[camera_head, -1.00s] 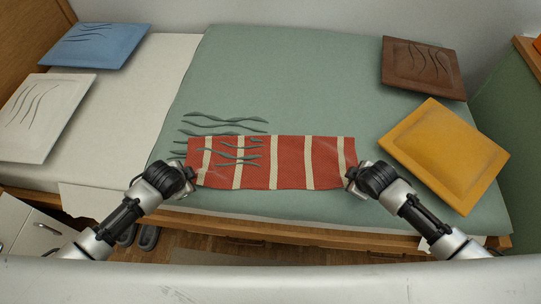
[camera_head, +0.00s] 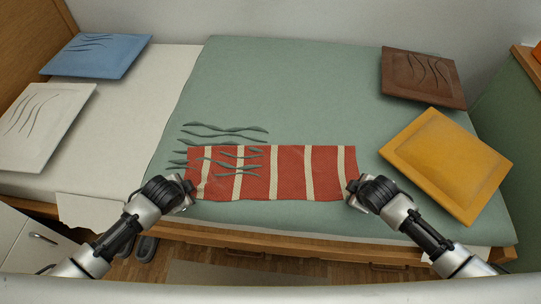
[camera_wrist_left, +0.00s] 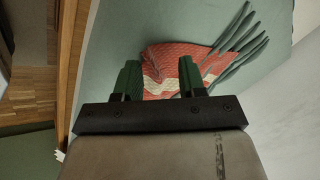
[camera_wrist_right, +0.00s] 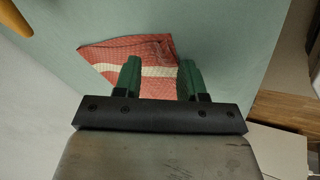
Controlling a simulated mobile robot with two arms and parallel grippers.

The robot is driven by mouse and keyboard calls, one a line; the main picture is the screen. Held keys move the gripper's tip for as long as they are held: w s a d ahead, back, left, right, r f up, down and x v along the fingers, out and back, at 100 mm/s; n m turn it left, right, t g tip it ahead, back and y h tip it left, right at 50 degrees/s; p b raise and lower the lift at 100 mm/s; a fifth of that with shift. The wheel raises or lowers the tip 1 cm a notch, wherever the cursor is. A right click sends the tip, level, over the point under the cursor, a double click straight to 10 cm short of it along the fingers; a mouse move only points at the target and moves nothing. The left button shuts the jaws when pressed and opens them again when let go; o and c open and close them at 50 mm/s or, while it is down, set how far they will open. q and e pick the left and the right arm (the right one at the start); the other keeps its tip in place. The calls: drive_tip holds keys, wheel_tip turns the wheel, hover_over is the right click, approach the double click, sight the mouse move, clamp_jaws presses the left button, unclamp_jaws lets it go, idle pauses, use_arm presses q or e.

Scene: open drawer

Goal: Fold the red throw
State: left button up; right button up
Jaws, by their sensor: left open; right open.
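The red throw (camera_head: 290,173) with cream stripes lies as a wide, low rectangle on the green bed cover near the front edge of the bed. My left gripper (camera_head: 188,188) is at its left end and my right gripper (camera_head: 356,187) at its right end. In the left wrist view the open left fingers (camera_wrist_left: 160,78) have a red and cream corner of the throw (camera_wrist_left: 172,58) beyond and between them. In the right wrist view the open right fingers (camera_wrist_right: 158,78) are likewise at the throw's other end (camera_wrist_right: 130,50). Whether the fingers touch the cloth is unclear.
Dark green wavy strips (camera_head: 225,130) lie over the throw's left part and behind it. A yellow cushion (camera_head: 447,165) and a brown cushion (camera_head: 423,77) lie at right, blue (camera_head: 97,55) and white (camera_head: 43,125) cushions at left.

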use_arm(q)
drive_tip(key=s+v, duration=0.1)
drive_tip(key=v, duration=0.9)
drive_tip(key=shift+s, duration=0.25)
use_arm(e)
drive_tip(key=s+v, duration=0.1)
drive_tip(key=v, duration=0.9)
drive_tip(key=shift+s, duration=0.25)
use_arm(q)
drive_tip(key=shift+c, duration=0.5)
use_arm(e)
drive_tip(key=shift+c, duration=0.5)
